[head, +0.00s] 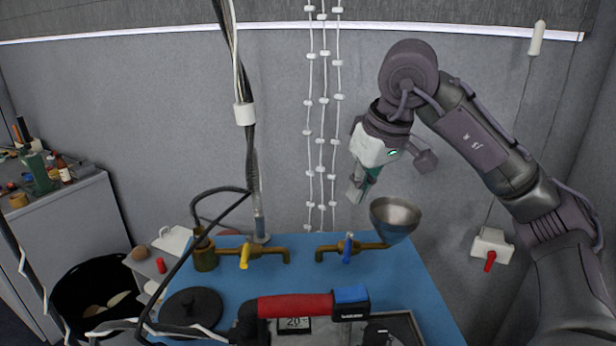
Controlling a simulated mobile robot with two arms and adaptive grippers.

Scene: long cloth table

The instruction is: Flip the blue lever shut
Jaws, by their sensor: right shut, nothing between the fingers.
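The blue lever (347,250) sits on a brass tap pipe (372,246) at the back of the blue table top. The lever stands roughly upright, across the pipe. A metal funnel bowl (396,218) is at the right end of that pipe. My right gripper (356,192) hangs above the blue lever and just left of the bowl, apart from both. Its fingers point down and are shut with nothing between them. My left gripper is not in view.
A second brass tap with a yellow lever (245,254) stands to the left. A red-handled tool (295,306) and a black lid (191,306) lie in front. Black cables (237,90) hang down at left of centre. A white wall box with a red switch (491,250) is at right.

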